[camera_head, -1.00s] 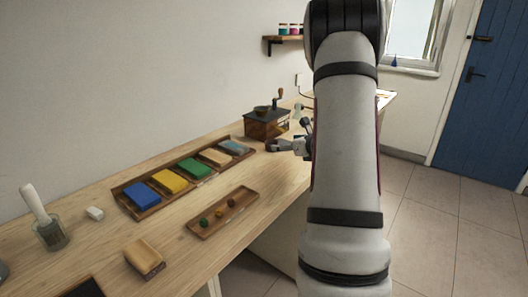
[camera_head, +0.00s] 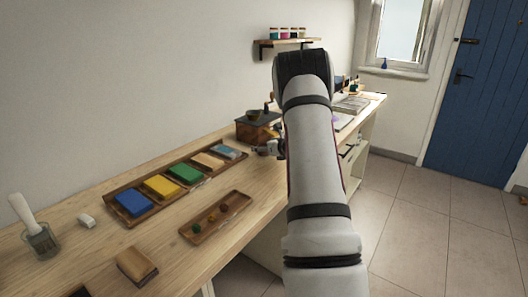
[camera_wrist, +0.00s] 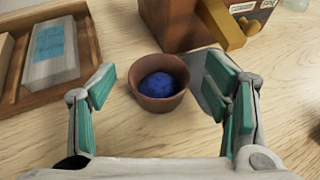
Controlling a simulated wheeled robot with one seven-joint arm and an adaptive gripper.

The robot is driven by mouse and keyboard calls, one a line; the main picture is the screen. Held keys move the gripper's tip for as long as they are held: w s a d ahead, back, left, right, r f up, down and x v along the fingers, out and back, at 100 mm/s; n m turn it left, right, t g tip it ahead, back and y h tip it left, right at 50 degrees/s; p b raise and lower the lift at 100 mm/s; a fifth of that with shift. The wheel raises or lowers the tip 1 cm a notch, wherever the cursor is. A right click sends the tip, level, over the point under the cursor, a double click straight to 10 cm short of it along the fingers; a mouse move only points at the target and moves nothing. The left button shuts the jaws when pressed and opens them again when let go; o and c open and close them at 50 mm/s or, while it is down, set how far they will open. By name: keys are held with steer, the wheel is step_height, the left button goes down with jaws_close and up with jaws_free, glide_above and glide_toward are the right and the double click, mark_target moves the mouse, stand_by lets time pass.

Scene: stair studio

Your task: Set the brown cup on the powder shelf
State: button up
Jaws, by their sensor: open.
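The brown cup (camera_wrist: 158,105) stands upright on the wooden worktop in the wrist view, with a blue lump inside it. My gripper (camera_wrist: 160,80) is open, its green-padded fingers apart on the left and right of the cup. The cup is a little ahead of the palm, and nothing is gripped. In the head view my gripper (camera_head: 268,148) is low at the worktop by the mill, and I cannot make out the cup there. A wall shelf (camera_head: 288,42) bearing several coloured jars, likely the powder shelf, is at the upper middle.
A wooden mill (camera_head: 256,131) stands close behind the cup; its drawer knob (camera_wrist: 250,26) juts out. A long tray (camera_head: 118,194) of coloured blocks lies to the left. A small tray (camera_head: 189,232) with balls is nearer. A glass jar (camera_head: 42,243) stands at far left.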

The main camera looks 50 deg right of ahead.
steer(key=shift+x, duration=0.85)
steer(key=shift+c, duration=0.5)
steer(key=c, duration=1.3)
steer(key=shift+r, duration=0.1)
